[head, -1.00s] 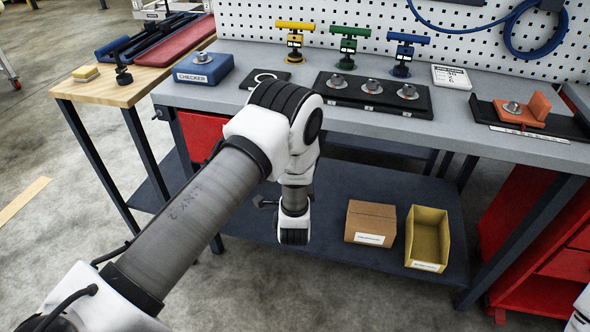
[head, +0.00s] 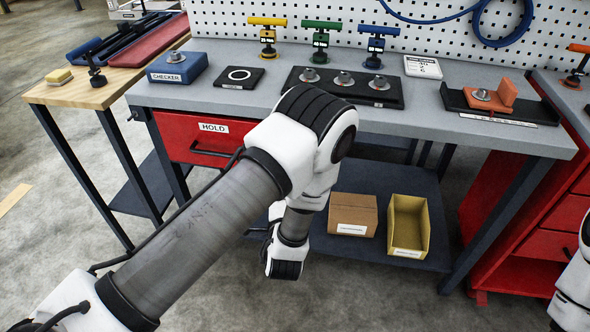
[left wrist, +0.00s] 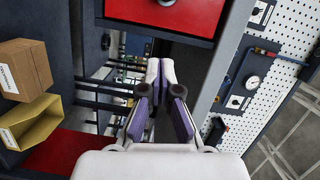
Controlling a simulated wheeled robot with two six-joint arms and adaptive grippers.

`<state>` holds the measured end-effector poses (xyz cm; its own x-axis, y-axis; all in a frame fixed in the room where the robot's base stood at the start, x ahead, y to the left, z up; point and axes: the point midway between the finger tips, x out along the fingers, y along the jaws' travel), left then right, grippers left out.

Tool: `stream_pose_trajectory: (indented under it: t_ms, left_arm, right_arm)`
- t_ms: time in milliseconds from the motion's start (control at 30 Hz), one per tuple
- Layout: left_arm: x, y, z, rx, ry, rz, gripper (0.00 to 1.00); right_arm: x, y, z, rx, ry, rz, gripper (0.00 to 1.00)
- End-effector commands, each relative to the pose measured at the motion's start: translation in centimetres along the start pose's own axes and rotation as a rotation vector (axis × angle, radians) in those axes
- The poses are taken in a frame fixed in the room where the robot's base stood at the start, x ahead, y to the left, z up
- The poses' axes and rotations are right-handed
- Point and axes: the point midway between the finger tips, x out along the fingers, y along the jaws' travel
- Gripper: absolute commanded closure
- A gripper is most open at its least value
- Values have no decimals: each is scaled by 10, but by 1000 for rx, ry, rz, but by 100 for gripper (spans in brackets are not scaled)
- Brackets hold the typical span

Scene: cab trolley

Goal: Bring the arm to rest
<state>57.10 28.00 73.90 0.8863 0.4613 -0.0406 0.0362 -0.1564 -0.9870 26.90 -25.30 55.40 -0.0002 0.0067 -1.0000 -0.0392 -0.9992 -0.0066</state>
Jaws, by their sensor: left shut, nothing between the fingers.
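My left arm comes in from the left in the head view and bends down in front of the grey workbench (head: 440,118). Its gripper is hidden behind my own arm links there. In the left wrist view my left gripper (left wrist: 166,68) shows with its two fingers together, shut and empty. It is below the level of the bench top, beside the red drawer (left wrist: 190,14). A part of my right arm shows at the right edge of the head view, but its gripper is out of sight.
The red HOLD drawer (head: 195,140) is under the bench top. On the lower shelf (head: 432,188) are a brown box (head: 353,215) and a yellow bin (head: 408,225). Above stand a blue CHECKER block (head: 177,67) and yellow, green and blue drivers. A red cabinet (head: 540,215) is right.

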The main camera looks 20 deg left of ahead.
Motion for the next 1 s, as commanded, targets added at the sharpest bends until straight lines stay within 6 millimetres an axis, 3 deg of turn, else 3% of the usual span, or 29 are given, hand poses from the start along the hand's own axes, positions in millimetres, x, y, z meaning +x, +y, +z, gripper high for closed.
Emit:
stream_pose_trajectory:
  t_ms: [200, 267, 367, 400, 467, 500, 600, 733, 800, 900, 1000]
  left_arm:
    - [0, -5, 1, 1, -3, 3, 100]
    - [0, -15, 7, 1, -22, 12, 100]
    - [-11, -31, 42, 16, -79, 115, 100]
    - [-27, -20, 62, -22, -101, 261, 100]
    - [-62, 10, 85, -154, -157, 503, 100]
    - [-90, 27, 96, -253, -215, 656, 100]
    - [-169, 60, 115, -476, -419, 990, 100]
    - [-255, 78, 126, -659, -737, 1260, 100]
    - [-274, 79, 128, -716, -865, 1297, 100]
    - [-279, 79, 131, -766, -948, 1282, 65]
    - [-278, 79, 130, -776, -953, 1275, 64]
  right_arm:
    - [-7, 0, 0, 0, 0, 0, 21]
    - [-21, 0, 0, 0, -1, 0, 21]
    - [-60, 0, 0, 0, 0, 0, 21]
    - [-78, 0, 0, 0, 0, 0, 21]
    - [-92, -1, -1, 0, 2, 0, 21]
    - [-98, -1, -1, 0, 2, 0, 21]
    - [-103, -1, 0, 0, 1, 0, 21]
    - [-98, -1, 0, 0, -1, 0, 21]
    - [-97, -1, 0, 0, -1, 0, 21]
    - [-97, -1, 0, 0, -1, 0, 21]
    - [-97, -1, 0, 0, 0, 0, 21]
